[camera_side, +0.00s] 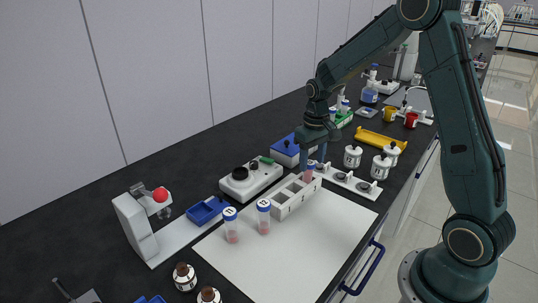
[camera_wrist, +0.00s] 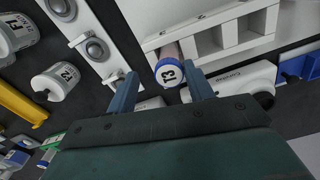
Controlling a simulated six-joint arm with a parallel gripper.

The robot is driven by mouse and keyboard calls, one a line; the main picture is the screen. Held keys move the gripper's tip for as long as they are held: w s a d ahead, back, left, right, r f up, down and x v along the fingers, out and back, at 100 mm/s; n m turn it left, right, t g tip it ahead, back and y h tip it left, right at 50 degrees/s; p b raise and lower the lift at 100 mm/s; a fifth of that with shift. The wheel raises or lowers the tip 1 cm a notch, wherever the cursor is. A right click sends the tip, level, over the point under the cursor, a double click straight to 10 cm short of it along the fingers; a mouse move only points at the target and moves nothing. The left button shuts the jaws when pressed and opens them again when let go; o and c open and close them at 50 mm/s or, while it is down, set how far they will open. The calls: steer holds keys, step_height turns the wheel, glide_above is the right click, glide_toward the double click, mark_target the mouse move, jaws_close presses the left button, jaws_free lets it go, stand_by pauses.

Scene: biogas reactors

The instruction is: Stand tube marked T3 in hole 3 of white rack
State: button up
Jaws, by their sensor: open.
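The tube marked T3 (camera_wrist: 170,72) has a blue-rimmed white cap and a pinkish body. It stands in the end hole of the white rack (camera_wrist: 225,22), at the left end in the wrist view. In the side view, the pinkish tube (camera_side: 308,176) shows at the right, far end of the white rack (camera_side: 288,205). My gripper (camera_wrist: 164,76) is open, with one finger on each side of the T3 cap and gaps showing. In the side view my gripper (camera_side: 313,163) is just above that rack end. The other rack holes in view look empty. Hole numbers are not readable.
Two blue-capped tubes (camera_side: 231,226) (camera_side: 263,217) stand on the white mat (camera_side: 300,255), left of the rack. A white device (camera_side: 250,178) is behind the rack. A white strip with round fittings (camera_side: 346,180) and white jars (camera_side: 381,167) stand to the right. The mat's front is clear.

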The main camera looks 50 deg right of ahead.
step_height(320, 180, up, 8)
steer(key=shift+r, duration=0.1)
stand_by(0.6)
steer(key=s+a+r+n+t, duration=0.1)
steer(key=s+a+r+t, duration=0.2)
steer(key=s+a+r, duration=0.65)
steer(key=s+a+n+t, duration=0.1)
steer(key=s+a, duration=0.3)
steer(key=s, duration=0.9)
steer(key=shift+a+r+t, duration=0.15)
steer(key=shift+a+t, duration=0.1)
steer(key=shift+t, duration=0.55)
